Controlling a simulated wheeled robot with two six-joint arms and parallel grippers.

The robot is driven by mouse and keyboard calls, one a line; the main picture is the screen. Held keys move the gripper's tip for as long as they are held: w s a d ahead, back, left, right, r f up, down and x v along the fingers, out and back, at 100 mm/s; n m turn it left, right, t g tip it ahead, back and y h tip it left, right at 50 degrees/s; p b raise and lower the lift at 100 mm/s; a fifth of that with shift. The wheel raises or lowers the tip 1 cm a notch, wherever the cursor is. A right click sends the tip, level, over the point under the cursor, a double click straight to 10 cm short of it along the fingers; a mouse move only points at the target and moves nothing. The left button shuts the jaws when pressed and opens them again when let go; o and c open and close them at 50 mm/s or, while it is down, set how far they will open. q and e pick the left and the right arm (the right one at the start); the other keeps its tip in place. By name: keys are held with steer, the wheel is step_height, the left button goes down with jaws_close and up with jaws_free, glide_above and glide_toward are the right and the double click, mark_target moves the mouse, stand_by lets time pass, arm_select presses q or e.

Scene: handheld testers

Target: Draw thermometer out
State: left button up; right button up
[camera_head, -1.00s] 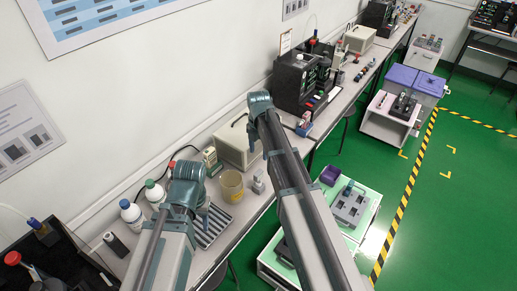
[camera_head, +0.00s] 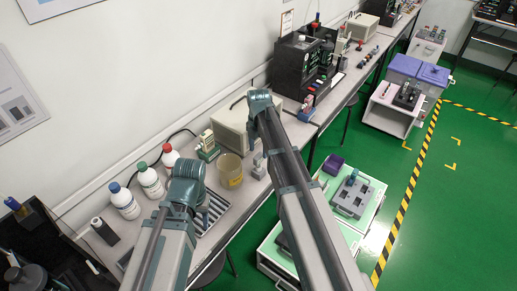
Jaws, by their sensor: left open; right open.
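I cannot make out a thermometer for certain. A small blue-green upright item (camera_head: 353,177) stands at the grey block with dark recesses (camera_head: 347,200) on the green-topped cart; it is too small to identify. My two arms reach up from the bottom edge. The left arm's visible end is a blue-grey joint in front of the bench, and the right arm's is a similar joint in front of a beige box. I see no fingers of either gripper, and neither arm visibly touches an object.
The bench along the wall holds several bottles (camera_head: 150,180), a yellowish beaker (camera_head: 230,170), the beige box (camera_head: 233,127), a slotted tray (camera_head: 214,214) and a black instrument (camera_head: 297,75). A purple bin (camera_head: 333,164) sits on the green-topped cart (camera_head: 376,196). Green floor (camera_head: 470,210) is clear at right.

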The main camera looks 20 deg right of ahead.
mark_target(258, 155)
step_height(258, 155, down, 5)
steer(key=b, duration=0.4)
steer(key=shift+r, duration=0.1)
jaws_close()
stand_by(0.4)
stand_by(1.3)
